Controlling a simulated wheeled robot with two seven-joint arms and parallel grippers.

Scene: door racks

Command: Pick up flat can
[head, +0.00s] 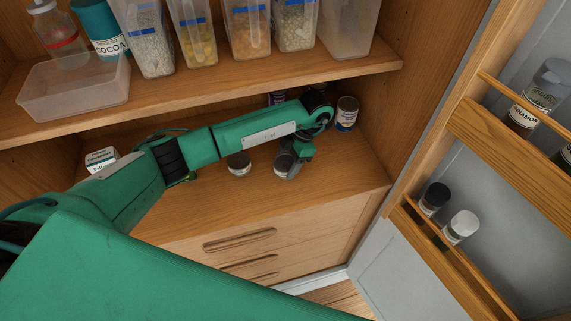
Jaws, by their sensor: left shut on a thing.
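My left gripper (292,160) reaches down over the right part of the lower shelf and is shut on a flat can (283,167). The can is small, round and low, with a dark top and a pale side; the fingers partly cover it. I cannot tell whether it still touches the shelf. A similar low can (239,164) stands upright to its left, apart from the gripper. My right gripper is not in view.
A jar (346,113) stands behind at the right. A white box (101,158) is at the left. The upper shelf (215,87) overhangs with tubs and bottles. The open door (400,215) with racks is at the right; drawers (240,240) are below.

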